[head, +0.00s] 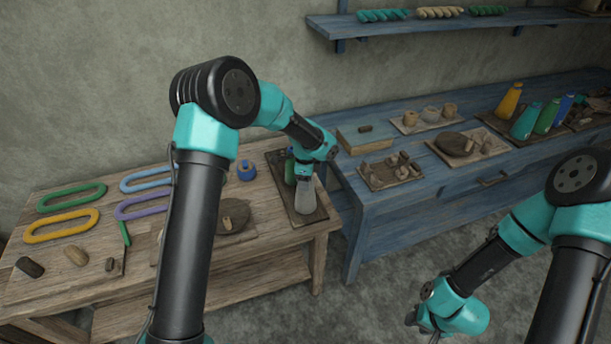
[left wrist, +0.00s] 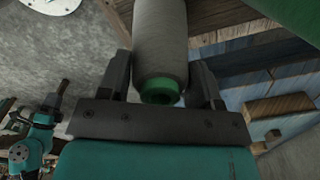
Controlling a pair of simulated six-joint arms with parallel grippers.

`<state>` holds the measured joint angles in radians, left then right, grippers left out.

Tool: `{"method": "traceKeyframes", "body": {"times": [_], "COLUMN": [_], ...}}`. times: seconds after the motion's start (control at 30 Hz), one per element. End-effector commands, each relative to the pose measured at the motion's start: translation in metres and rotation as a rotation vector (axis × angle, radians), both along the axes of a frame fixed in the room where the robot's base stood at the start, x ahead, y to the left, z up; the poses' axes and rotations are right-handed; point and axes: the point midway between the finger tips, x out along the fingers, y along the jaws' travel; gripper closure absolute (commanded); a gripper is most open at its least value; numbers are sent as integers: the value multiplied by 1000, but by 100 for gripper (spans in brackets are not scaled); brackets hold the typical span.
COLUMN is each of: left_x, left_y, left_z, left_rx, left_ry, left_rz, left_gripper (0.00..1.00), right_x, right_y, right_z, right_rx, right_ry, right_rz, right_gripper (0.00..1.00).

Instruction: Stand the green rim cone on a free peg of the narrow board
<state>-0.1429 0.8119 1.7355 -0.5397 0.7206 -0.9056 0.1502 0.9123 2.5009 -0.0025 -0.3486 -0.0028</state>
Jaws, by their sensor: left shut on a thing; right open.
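A grey cone with a green rim (head: 305,198) is held by my left gripper (head: 304,172), over a small dark board (head: 312,217) at the right end of the wooden table. In the left wrist view, the cone's grey body (left wrist: 160,40) lies between the two fingers, with its green rim (left wrist: 160,90) near the palm. A green object (head: 289,168) stands just behind the cone, partly hidden by my arm. Whether the cone touches the board cannot be told, and no free peg shows clearly. My right gripper (head: 424,318) is open and empty over the floor.
The wooden table holds a green loop (head: 71,197), a yellow loop (head: 62,225) and other loops. The blue bench carries small trays and several coloured cones, including an orange one (head: 509,99). A blue shelf (head: 420,24) hangs above. A gap separates the tables at the front.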

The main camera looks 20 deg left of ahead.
Motion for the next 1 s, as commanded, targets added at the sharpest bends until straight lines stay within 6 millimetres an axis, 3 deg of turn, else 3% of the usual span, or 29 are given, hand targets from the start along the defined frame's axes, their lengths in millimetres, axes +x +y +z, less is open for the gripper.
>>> {"method": "traceKeyframes", "body": {"times": [0.27, 0.3, 0.57, 1.0], "left_x": [0, 0, 0, 0], "left_y": [0, 0, 0, 0], "left_z": [0, 0, 0, 9], "left_rx": [0, 0, 0, 1], "left_ry": [0, 0, 0, -1], "left_rz": [0, 0, 0, -1], "left_gripper": [88, 39, 14, 12], "right_x": [0, 0, 0, 0], "right_y": [0, 0, 0, 0], "right_z": [0, 0, 0, 0], "right_rx": [0, 0, 0, 0], "right_ry": [0, 0, 0, 0], "right_rz": [0, 0, 0, 0], "right_gripper": [57, 57, 57, 57]}}
